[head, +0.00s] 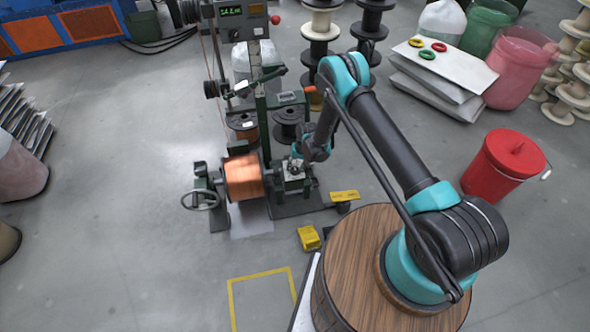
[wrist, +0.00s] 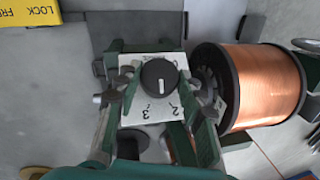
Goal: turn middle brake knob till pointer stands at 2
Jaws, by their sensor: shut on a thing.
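The black round brake knob (wrist: 160,76) sits on a white dial plate (wrist: 135,104) in the wrist view, with a pale pointer mark on its face. The figures 2 and 3 show on the plate below the knob, 2 to the right and 3 to the left. The pointer's exact reading is too small to tell. My gripper (wrist: 160,90) has a finger on each side of the knob and is shut on it, though the contact is not clear. In the head view my gripper (head: 297,163) is at the dial post, which hides the knob's details.
A copper spool (head: 243,177) is mounted just beside the dial, and it shows at right in the wrist view (wrist: 262,86). A handwheel (head: 201,200) stands left of it. Yellow signs (head: 344,196) and a yellow block (head: 309,238) are nearby. A red bucket (head: 503,165) stands at right.

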